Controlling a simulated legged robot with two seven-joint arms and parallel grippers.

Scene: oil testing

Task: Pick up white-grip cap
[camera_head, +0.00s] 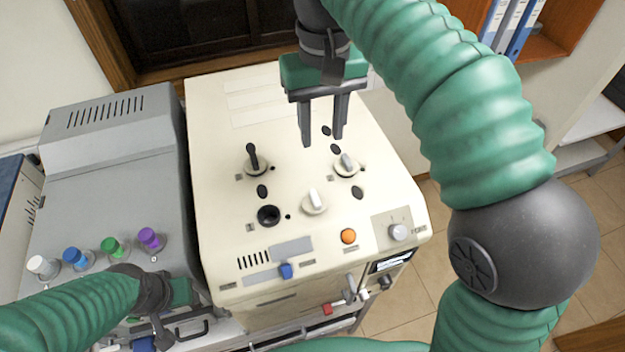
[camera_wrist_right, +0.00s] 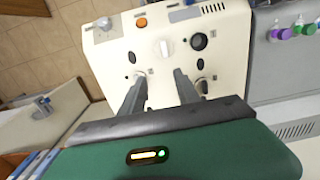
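The white-grip cap (camera_head: 314,202) sits upright on the cream machine top, right of a dark round opening (camera_head: 268,215). It also shows in the right wrist view (camera_wrist_right: 165,47), ahead of the fingertips. My right gripper (camera_head: 322,141) is open and empty, pointing down above the panel, behind the cap in the head view. Its two fingers are well apart in the right wrist view (camera_wrist_right: 160,76). A grey-grip cap (camera_head: 346,163) and a black-grip cap (camera_head: 253,160) sit behind the white one. My left gripper (camera_head: 172,318) is low at left; its fingers are unclear.
A grey machine (camera_head: 110,190) at left carries white, blue, green (camera_head: 111,246) and purple (camera_head: 150,238) capped vials. Free panel space surrounds the caps.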

